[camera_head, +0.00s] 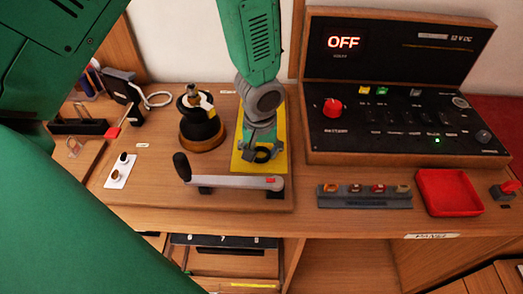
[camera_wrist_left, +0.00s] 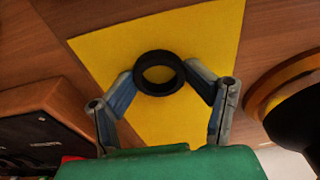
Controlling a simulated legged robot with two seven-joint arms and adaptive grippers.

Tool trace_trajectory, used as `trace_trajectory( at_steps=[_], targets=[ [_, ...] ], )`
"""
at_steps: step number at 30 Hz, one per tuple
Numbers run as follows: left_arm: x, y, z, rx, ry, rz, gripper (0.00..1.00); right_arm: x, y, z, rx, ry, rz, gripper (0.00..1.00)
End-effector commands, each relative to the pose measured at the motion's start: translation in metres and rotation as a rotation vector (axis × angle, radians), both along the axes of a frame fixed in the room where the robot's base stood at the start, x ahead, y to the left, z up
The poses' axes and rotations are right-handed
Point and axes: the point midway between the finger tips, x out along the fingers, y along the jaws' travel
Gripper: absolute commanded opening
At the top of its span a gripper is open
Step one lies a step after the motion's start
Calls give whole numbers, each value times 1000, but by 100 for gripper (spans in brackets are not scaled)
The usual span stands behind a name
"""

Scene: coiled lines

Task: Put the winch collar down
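The winch collar is a black ring, seen in the left wrist view (camera_wrist_left: 160,92) over a yellow mat (camera_wrist_left: 205,35). It also shows in the head view (camera_head: 262,160) near the front of the mat (camera_head: 240,166). My left gripper (camera_head: 262,150) points down over the mat. Its two fingertips (camera_wrist_left: 160,76) close in on opposite sides of the collar and appear to touch it. The collar is at or just above the mat; any gap is too small to tell. My right gripper is not in view.
A winch handle (camera_head: 235,181) lies just in front of the mat. A black and brass winch (camera_head: 200,125) stands to its left. A control panel (camera_head: 400,135) reading OFF stands to the right, with a fuse rack (camera_head: 365,202) and red tray (camera_head: 450,192) in front.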

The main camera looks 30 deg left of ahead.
Motion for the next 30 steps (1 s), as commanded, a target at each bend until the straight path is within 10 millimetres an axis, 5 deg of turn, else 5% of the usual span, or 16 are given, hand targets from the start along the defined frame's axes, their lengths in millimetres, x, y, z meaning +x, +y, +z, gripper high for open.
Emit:
trace_trajectory(
  at_steps=[20, 30],
  targets=[
    [-6, -1, 1, 4, 9, 0, 60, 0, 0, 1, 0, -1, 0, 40],
    [-9, -4, 60, 1, 0, 1, 60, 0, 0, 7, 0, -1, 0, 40]
  ],
)
